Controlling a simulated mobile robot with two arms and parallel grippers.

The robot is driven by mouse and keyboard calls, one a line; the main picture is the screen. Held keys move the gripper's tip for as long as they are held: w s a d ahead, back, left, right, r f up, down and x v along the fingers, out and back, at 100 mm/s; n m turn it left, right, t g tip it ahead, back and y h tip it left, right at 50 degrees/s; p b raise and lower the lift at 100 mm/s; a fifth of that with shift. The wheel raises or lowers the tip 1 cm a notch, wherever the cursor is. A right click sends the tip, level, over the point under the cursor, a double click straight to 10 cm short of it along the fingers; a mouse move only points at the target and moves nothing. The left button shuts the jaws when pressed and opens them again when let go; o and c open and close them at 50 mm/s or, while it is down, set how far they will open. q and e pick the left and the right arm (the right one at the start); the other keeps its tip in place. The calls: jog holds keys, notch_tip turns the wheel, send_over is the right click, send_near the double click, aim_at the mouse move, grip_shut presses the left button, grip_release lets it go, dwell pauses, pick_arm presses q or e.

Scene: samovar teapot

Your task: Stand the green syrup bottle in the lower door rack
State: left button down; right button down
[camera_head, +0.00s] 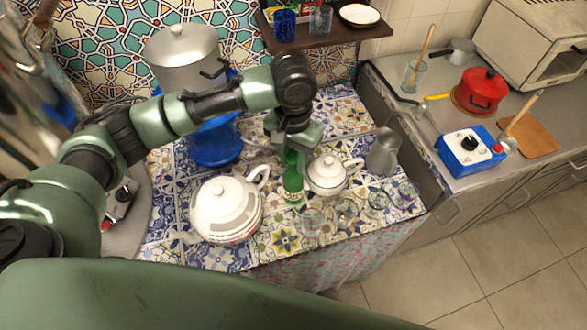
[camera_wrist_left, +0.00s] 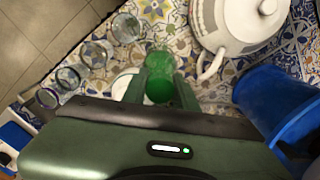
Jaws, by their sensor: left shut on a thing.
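The green syrup bottle (camera_head: 293,188) is upright over the patterned tile tabletop, between the large white teapot and the small white teapot. My left gripper (camera_head: 292,152) comes down from above and is shut on the bottle's upper part. In the left wrist view the two fingers (camera_wrist_left: 160,95) sit on either side of the bottle (camera_wrist_left: 160,72). I cannot tell whether the bottle's base touches the table. No door rack can be made out in either view. My right gripper is not in view.
The large teapot (camera_head: 226,208) stands left of the bottle and the small teapot (camera_head: 327,175) close on its right. Several glasses (camera_head: 377,199) and a metal jug (camera_head: 382,152) stand further right. A blue samovar-like body (camera_head: 215,145) with a pot is behind. A shelf (camera_head: 330,35) hangs above.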

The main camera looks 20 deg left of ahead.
aim_at(293, 173)
pick_arm(q)
jog(key=shift+f, duration=2.65)
jog(key=shift+p, duration=0.3)
jog(key=c, duration=1.1)
grip_release()
jog(key=shift+f, duration=0.1)
